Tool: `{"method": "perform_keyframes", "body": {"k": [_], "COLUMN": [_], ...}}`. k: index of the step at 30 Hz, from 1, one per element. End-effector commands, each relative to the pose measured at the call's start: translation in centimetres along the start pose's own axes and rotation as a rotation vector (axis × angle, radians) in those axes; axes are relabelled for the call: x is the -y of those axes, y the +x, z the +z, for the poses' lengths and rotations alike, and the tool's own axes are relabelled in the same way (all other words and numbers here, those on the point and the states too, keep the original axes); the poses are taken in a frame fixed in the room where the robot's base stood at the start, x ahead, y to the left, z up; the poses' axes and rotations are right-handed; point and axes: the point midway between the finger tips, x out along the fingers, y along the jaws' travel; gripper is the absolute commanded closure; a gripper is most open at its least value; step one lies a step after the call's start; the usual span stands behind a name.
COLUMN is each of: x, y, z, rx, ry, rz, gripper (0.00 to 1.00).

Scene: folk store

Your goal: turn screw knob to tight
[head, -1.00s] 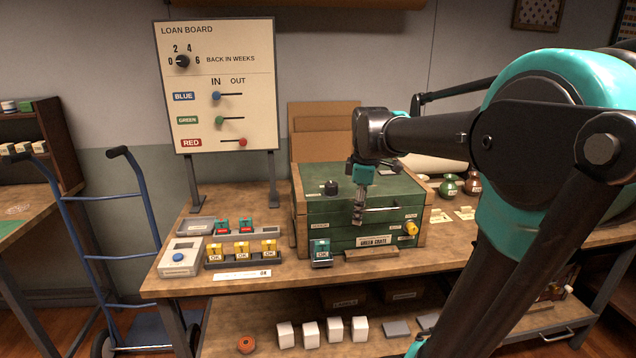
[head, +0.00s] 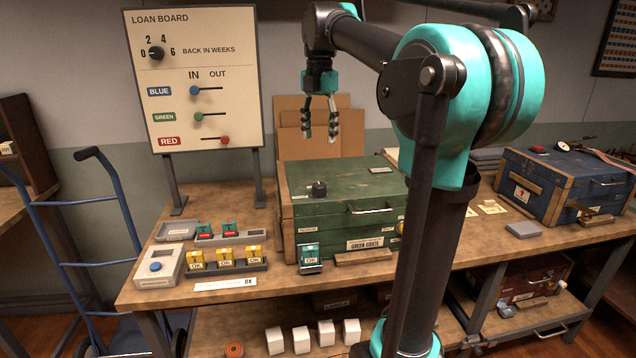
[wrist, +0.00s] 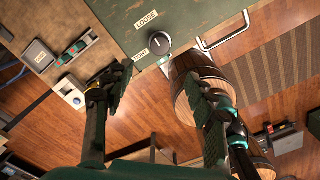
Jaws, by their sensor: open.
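The black screw knob (head: 319,188) stands on top of the green crate (head: 345,179), near its left side. In the wrist view the knob (wrist: 157,40) sits on the green lid between the labels LOOSE (wrist: 147,20) and TIGHT (wrist: 141,55). I cannot tell exactly where its mark points. My gripper (head: 320,138) points down and appears higher than the knob, apart from it. Its fingers are spread with nothing between them. In the wrist view the knob shows beyond the gap between the fingertips (wrist: 156,75).
The loan board (head: 195,80) stands at the back left. A blue case (head: 565,185) is on the right. The crate's front right is hidden behind my arm.

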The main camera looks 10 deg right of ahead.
Motion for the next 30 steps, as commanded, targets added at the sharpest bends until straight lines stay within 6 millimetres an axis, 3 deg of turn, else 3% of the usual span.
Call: {"method": "perform_keyframes", "body": {"k": [18,24,30], "x": [0.0,0.0,0.0], "y": [12.0,14.3,15.0], "z": [0.0,0.0,0.0], "rx": [0.000,0.000,0.000], "ry": [0.002,0.002,0.003], "rz": [0.001,0.001,0.001], "gripper": [0.44,0.44,0.44]}}
